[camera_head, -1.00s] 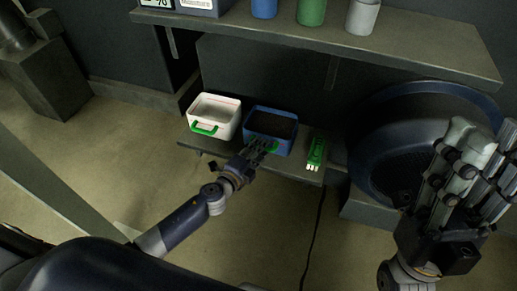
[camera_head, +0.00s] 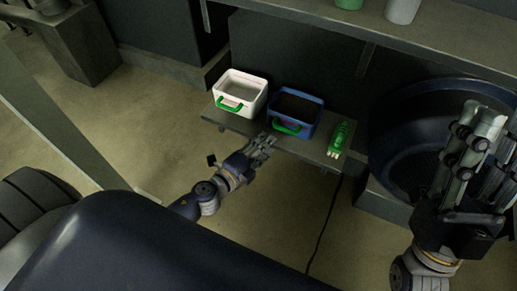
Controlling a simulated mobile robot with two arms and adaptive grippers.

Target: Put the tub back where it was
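A blue tub (camera_head: 283,122) with a green handle and dark contents stands on the low shelf (camera_head: 324,160). A white tub (camera_head: 245,105) with a green handle stands to its left on the same shelf. My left gripper (camera_head: 266,143) is just in front of the shelf, at the lower left of the blue tub. Its fingers look apart, with nothing held, and the blue tub's green handle shows clear of them. My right gripper (camera_head: 484,125) is raised at the right, fingers apart and empty.
A green object (camera_head: 341,138) with pale tips lies right of the blue tub. A large dark round vessel (camera_head: 400,150) stands at the right. An upper shelf (camera_head: 440,47) holds a green and a grey container. Floor in front is open, with a cable across it.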

